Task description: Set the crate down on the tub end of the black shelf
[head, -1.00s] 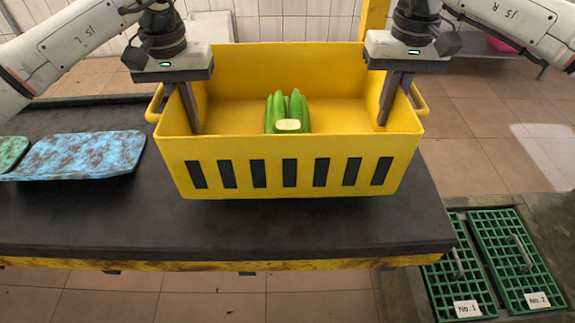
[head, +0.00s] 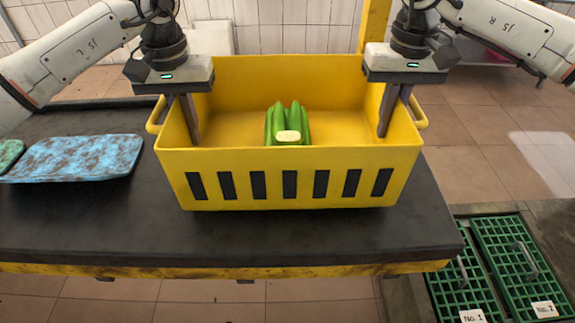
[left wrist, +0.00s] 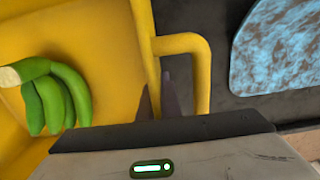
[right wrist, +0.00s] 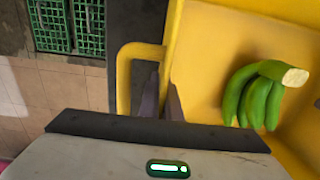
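The yellow crate (head: 290,180) is upright over the right part of the black shelf (head: 90,230), with a green banana bunch (head: 288,125) inside. Its underside is hidden, so I cannot tell whether it touches the shelf. My left gripper (head: 192,138) is shut on the crate's left end wall, one finger inside and one outside by the handle; this also shows in the left wrist view (left wrist: 158,100). My right gripper (head: 385,130) grips the right end wall the same way, also seen in the right wrist view (right wrist: 162,98).
A mottled blue pad (head: 80,158) lies on the shelf's left part, beside a green one (head: 8,153). Two green grid panels with handles, labelled No.1 (head: 460,290) and No.2 (head: 515,265), lie low beyond the shelf's right end. Bare shelf shows in front of the crate.

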